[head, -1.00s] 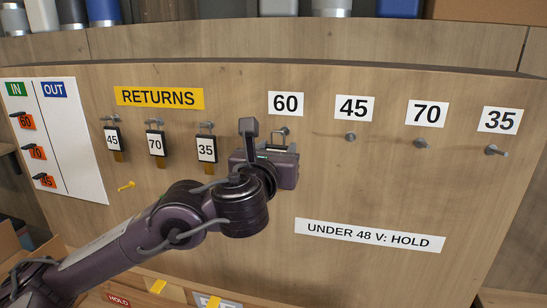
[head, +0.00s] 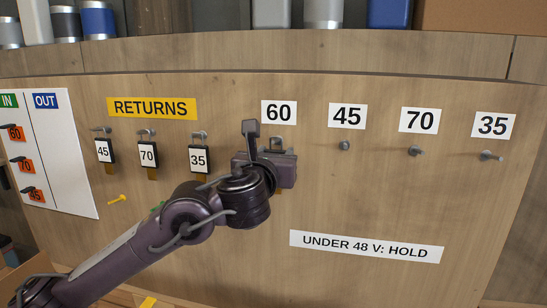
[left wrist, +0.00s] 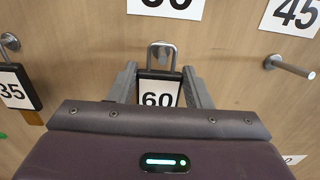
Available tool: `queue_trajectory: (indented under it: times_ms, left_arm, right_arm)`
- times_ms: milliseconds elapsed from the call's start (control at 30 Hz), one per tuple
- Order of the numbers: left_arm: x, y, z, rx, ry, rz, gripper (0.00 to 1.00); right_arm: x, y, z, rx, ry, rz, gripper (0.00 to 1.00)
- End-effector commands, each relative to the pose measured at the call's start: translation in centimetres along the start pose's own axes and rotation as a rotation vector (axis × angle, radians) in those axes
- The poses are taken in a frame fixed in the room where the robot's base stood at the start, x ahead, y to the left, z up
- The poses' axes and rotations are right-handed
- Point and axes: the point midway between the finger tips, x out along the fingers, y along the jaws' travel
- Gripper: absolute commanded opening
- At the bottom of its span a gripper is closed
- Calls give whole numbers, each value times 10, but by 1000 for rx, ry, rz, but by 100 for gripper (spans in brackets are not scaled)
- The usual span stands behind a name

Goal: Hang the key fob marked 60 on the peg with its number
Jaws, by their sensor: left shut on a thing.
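The fob marked 60 (left wrist: 160,98) is black-framed with a white face and a grey loop on top. My left gripper (left wrist: 160,88) is shut on it, a finger on each side. In the head view the gripper (head: 277,160) is in front of the board, below the 60 sign (head: 279,112), and hides most of the fob. The 60 peg (left wrist: 157,45) shows at the loop's upper part; I cannot tell whether the loop is around the peg or only in front of it. My right gripper is not in view.
Fobs 45 (head: 104,151), 70 (head: 148,155) and 35 (head: 199,158) hang under the RETURNS sign (head: 152,108). The pegs under 45 (head: 344,146), 70 (head: 416,151) and 35 (head: 490,156) are bare. An IN/OUT panel (head: 62,150) is at left.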

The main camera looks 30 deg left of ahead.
Motion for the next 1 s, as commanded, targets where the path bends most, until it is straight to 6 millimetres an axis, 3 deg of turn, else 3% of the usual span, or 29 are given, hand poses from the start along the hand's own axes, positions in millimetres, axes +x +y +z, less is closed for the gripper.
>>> queue_trajectory:
  times_ms: [467, 500, 667, 1000]
  left_arm:
    - [0, 0, 0, -1, 0, 0, 17]
    - [0, 0, 0, -1, 0, 0, 47]
    - [0, 0, 0, -1, 0, 0, 68]
    - [-4, 0, 0, -1, 0, -1, 70]
  right_arm:
    - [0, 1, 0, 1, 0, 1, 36]
    - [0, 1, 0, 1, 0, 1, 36]
    - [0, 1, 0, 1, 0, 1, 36]
    - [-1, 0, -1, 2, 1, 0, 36]
